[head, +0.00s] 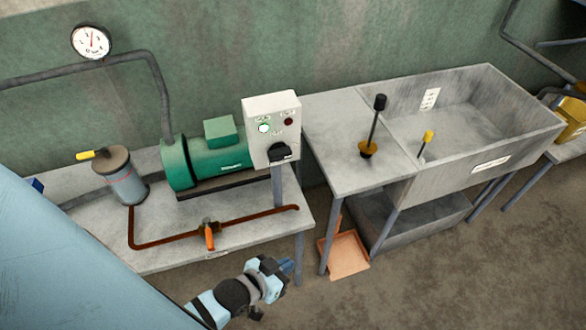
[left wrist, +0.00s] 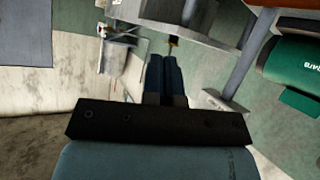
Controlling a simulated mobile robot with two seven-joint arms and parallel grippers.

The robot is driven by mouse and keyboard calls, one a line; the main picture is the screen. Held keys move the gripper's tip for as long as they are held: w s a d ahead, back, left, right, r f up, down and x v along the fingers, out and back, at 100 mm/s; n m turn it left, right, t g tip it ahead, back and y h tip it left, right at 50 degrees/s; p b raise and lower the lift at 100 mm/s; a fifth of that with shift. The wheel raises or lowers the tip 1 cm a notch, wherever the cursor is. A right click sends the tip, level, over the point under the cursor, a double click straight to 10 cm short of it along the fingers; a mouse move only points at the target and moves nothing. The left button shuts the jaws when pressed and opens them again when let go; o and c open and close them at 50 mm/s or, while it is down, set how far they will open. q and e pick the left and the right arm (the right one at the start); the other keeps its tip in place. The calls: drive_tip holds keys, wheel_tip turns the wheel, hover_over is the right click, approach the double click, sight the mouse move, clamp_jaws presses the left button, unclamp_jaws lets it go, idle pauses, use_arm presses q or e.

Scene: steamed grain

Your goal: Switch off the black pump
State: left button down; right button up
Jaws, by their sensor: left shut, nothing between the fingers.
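A green motor-like pump (head: 215,158) sits on the left bench; I see no plainly black pump. A pale control box (head: 272,112) stands on a post at its right. The box has a bright greenish-white lamp (head: 264,128) at left, a dark red lamp (head: 289,121) at right and a black switch (head: 281,152) below. My left gripper (head: 287,266) is shut and empty, below and in front of the box, apart from it. Its closed fingers also show in the left wrist view (left wrist: 166,75), with a green lettered body (left wrist: 301,72) at right. My right gripper is out of view.
The left bench (head: 170,255) carries a grey cylinder (head: 122,175) and a rusty pipe with an orange-handled valve (head: 209,236). A grey sink (head: 480,130) and worktop (head: 330,130) stand right. An orange dustpan-like tray (head: 345,256) lies below. Floor at front right is clear.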

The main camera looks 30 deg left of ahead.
sight(279, 153)
use_arm(q)
drive_tip(key=w+d+r+n+t+h+b, duration=0.15)
drive_tip(key=w+d+n+t+b, duration=0.25)
drive_tip(key=w+n+t+b, duration=0.75)
drive_tip(key=w+a+m+g+y+b, duration=0.1)
drive_tip(key=m+y+b, duration=0.3)
drive_tip(key=m+y, duration=0.4)
drive_tip(key=w+a+f+m+g+y+b, duration=0.1)
drive_tip(key=a+m+g+y+b, duration=0.2)
drive_tip(key=m+y, duration=0.6)
drive_tip(key=w+a+m+g+y+b, duration=0.1)
drive_tip(key=a+m+y+b, duration=0.3)
drive_tip(key=m, duration=1.4)
drive_tip(key=g+y+b, duration=0.1)
drive_tip(key=y+b, duration=0.1)
drive_tip(key=y, duration=0.2)
drive_tip(key=shift+w+a+f+y, duration=0.2)
drive_tip(key=shift+w+f+y, duration=0.1)
drive_tip(key=shift+f+y, duration=0.05)
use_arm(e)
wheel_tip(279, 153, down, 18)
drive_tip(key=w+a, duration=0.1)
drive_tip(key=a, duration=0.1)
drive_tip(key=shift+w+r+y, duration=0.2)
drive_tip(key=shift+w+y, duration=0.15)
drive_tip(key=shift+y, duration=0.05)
use_arm(q)
drive_tip(key=shift+m, duration=0.25)
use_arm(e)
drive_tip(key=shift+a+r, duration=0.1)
